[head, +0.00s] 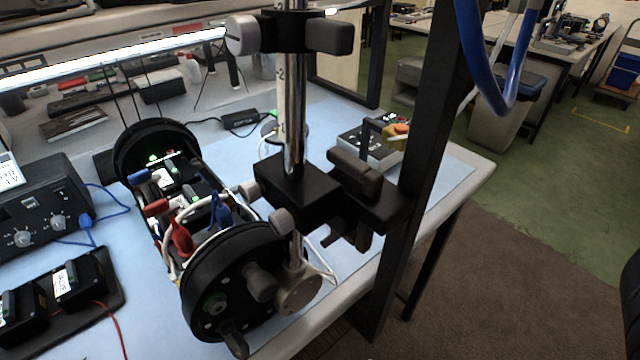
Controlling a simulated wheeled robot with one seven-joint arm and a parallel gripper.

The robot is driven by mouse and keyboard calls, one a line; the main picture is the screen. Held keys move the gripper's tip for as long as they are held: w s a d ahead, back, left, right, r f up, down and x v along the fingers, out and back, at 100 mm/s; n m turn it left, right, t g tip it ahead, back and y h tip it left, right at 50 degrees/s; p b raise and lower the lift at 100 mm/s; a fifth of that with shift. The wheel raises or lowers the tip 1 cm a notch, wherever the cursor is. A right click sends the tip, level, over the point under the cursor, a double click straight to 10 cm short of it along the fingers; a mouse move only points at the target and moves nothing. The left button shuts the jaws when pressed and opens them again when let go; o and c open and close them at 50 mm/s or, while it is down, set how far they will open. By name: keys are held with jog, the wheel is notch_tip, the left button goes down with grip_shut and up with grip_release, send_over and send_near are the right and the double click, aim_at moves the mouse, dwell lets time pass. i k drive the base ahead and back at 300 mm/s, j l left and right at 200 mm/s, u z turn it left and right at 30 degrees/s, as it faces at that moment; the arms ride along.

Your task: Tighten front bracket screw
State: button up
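The opened cylinder assembly lies on the blue bench mat (150,325). Its round black front end cap (222,262) faces me, and its round black rear end cap (135,140) is farther back. Wires with red and blue connectors and lit electronics show between the caps. A grey knob (262,283) and a round metal piece (298,291) sit at the front cap. A chrome post (292,110) with a black clamp bracket (298,190) stands in front of the cylinder and hides part of it. I cannot tell which screw is the front bracket screw. My gripper is not in view.
A black upright (425,140) rises at the bench's right edge. An instrument with knobs (40,215) and black boxes (78,280) fill the left. A grey box with a yellow part (372,148) stands at the back right. A blue hose (510,95) hangs at upper right.

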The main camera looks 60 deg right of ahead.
aim_at(281, 221)
jog(key=j, duration=2.05)
